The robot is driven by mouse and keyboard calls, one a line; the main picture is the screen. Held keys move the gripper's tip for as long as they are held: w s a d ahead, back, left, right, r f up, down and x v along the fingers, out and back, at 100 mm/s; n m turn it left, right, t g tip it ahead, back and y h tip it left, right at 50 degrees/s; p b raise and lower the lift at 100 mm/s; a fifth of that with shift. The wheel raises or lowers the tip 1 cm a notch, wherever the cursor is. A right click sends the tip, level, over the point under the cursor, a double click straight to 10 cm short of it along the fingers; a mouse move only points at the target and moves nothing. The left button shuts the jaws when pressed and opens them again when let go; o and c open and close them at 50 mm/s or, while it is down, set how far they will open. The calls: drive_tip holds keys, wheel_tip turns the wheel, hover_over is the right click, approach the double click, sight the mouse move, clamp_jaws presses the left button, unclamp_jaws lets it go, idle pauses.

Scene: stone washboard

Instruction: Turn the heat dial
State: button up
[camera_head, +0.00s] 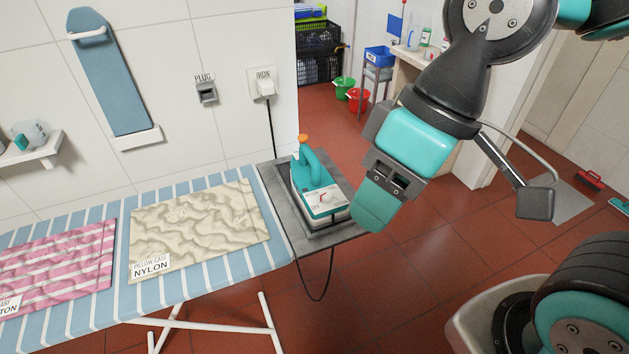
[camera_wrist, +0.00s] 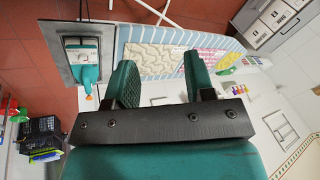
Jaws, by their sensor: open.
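The teal iron (camera_head: 313,172) with an orange tip stands on a grey metal rest (camera_head: 272,185) at the right end of the ironing board. A pale panel with red marks on the iron carries the heat dial (camera_head: 323,198), too small to read its setting. In the wrist view the iron (camera_wrist: 85,72) is at the upper left, with its dial panel (camera_wrist: 77,46) facing up. My gripper (camera_head: 375,208) is to the right of the iron and apart from it. In the wrist view my gripper (camera_wrist: 162,80) has its two teal fingers wide apart with nothing between them.
The striped ironing board (camera_head: 205,272) bears a cream cloth labelled nylon (camera_head: 195,228) and a pink striped cloth (camera_head: 60,265). A black cord hangs from the iron plug (camera_head: 265,85) on the wall. Open red floor (camera_head: 385,290) lies to the right of the board.

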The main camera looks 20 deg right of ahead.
drive_tip(key=shift+o, duration=0.4)
drive_tip(key=w+d+f+h+b, duration=0.1)
drive_tip(key=w+f, duration=0.1)
drive_tip(key=w, duration=0.7)
drive_tip(key=w+d+f+m+h+b, duration=0.1)
drive_tip(key=w+f+b, duration=0.1)
drive_tip(key=w, duration=0.6)
drive_tip(key=shift+w+f+b, duration=0.3)
drive_tip(key=shift+w+f, duration=0.05)
drive_tip(key=shift+f, duration=0.3)
drive_tip(key=m+h+b, duration=0.2)
approach(327, 194)
wheel_tip(327, 194, down, 9)
drive_tip(key=p, duration=0.3)
drive_tip(key=shift+f+p, duration=0.2)
drive_tip(key=shift+p, duration=0.15)
drive_tip(key=c, duration=0.9)
